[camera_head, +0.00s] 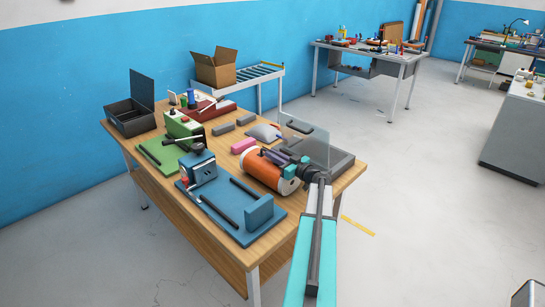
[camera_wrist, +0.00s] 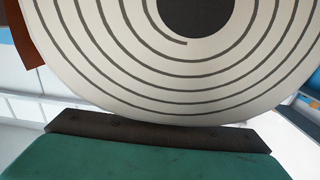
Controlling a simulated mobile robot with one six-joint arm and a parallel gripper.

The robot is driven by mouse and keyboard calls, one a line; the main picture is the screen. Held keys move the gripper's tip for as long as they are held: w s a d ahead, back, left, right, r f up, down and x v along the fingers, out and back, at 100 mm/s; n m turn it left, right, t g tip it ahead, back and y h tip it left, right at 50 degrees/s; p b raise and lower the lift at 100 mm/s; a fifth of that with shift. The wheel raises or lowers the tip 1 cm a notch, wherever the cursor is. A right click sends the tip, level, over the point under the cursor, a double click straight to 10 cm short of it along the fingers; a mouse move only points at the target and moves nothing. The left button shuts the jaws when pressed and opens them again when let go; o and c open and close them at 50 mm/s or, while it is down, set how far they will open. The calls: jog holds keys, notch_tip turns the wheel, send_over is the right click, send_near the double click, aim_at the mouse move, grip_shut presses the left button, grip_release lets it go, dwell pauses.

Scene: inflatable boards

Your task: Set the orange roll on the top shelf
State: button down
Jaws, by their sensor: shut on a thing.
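The orange roll (camera_head: 262,172) lies on its side at the front right part of the wooden table, its pale end facing my arm. My gripper (camera_head: 282,160) is at the roll's right end, shut on it. In the wrist view the roll's end face (camera_wrist: 120,70) fills the upper part, showing a grey spiral around a dark core. A dark finger pad (camera_wrist: 160,135) lies against or just below its lower edge. Whether the roll touches the tabletop cannot be told. No shelf unit is clearly seen in either view.
The wooden table (camera_head: 207,236) carries a blue fixture (camera_head: 240,215), a green device (camera_head: 172,150), a pink block (camera_head: 243,145), a black open box (camera_head: 131,118) and a clear-lidded tray (camera_head: 340,163). A cardboard box (camera_head: 214,70) stands on a roller stand behind. Floor at right is open.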

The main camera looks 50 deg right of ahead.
jog(key=c, duration=1.8)
grip_release()
jog(key=shift+r, duration=0.1)
jog(key=s+b, duration=0.1)
jog(key=s, duration=0.2)
jog(key=s+b, duration=0.1)
jog(key=s, duration=0.3)
jog(key=s+a+b, duration=0.1)
jog(key=s, duration=0.2)
jog(key=shift+s+b, duration=0.3)
jog(key=shift+s, duration=0.7)
jog(key=shift+o, duration=0.4)
